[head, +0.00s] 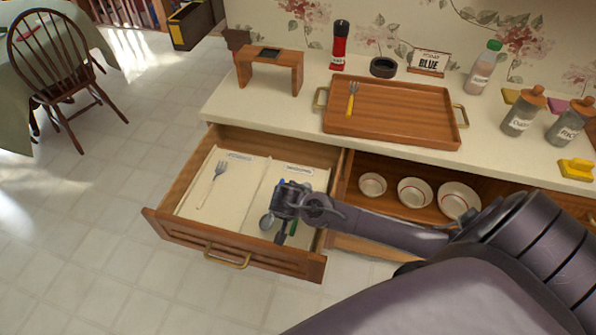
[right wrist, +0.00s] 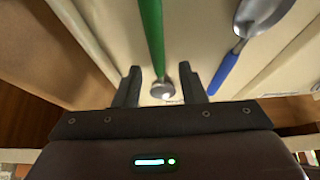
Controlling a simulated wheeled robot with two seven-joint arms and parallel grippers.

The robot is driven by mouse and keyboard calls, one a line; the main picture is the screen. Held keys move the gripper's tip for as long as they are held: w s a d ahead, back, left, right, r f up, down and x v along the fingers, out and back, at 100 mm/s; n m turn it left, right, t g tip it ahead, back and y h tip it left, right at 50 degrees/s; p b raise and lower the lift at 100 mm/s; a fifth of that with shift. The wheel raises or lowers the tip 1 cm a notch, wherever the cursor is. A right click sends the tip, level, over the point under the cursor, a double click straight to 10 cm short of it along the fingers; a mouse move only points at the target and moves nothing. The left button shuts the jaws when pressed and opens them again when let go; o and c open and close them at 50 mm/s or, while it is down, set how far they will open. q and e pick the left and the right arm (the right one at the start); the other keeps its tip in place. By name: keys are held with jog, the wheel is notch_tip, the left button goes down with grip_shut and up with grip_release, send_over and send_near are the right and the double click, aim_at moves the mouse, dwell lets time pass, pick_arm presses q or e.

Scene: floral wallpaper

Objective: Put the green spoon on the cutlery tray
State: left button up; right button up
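The green spoon lies in the right compartment of the open drawer; its green handle (right wrist: 152,35) shows in the right wrist view and a bit of green (head: 293,229) in the head view. My right gripper (head: 286,212) is over that compartment. The wooden tray (head: 400,112) with brass handles, on the counter, holds a yellow-handled fork (head: 352,98). My left gripper is not in view.
A blue-handled spoon (right wrist: 228,67) lies beside the green one. A fork (head: 213,182) lies in the drawer's left compartment. Bowls (head: 414,192) stand in the space right of the drawer. A small wooden stand (head: 270,58), bottles and a pepper mill (head: 339,46) surround the tray.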

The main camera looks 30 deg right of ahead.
jog(key=v, duration=1.2)
jog(key=shift+b, duration=0.45)
jog(key=shift+r, duration=0.1)
